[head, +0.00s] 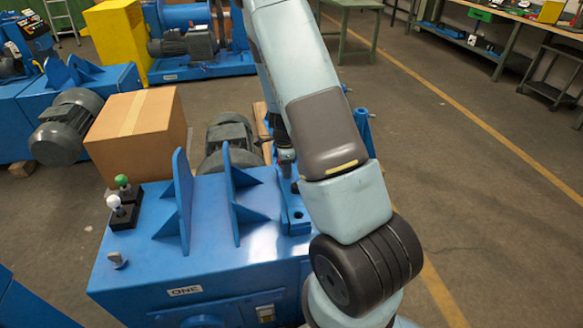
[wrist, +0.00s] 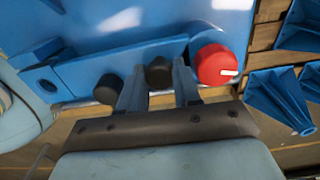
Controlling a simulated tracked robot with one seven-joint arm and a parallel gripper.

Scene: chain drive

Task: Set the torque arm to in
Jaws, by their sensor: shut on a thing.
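In the wrist view my gripper (wrist: 157,78) has one finger on each side of a dark round knob (wrist: 158,71) and is shut on it. The knob sits in front of a long blue bar (wrist: 105,65) on the blue machine. I cannot tell for sure which part is the torque arm; the held knob may be its handle. A second dark knob (wrist: 108,88) is just left of the fingers. A red round knob (wrist: 211,65) with a white mark is just right of them. In the head view my arm hides most of this area.
The blue machine (head: 140,265) labelled ONE carries upright blue brackets (head: 182,200) and a small box with green and white knobs (head: 124,216). A cardboard box (head: 135,135) and a grey motor (head: 230,138) stand behind. The floor at right is clear.

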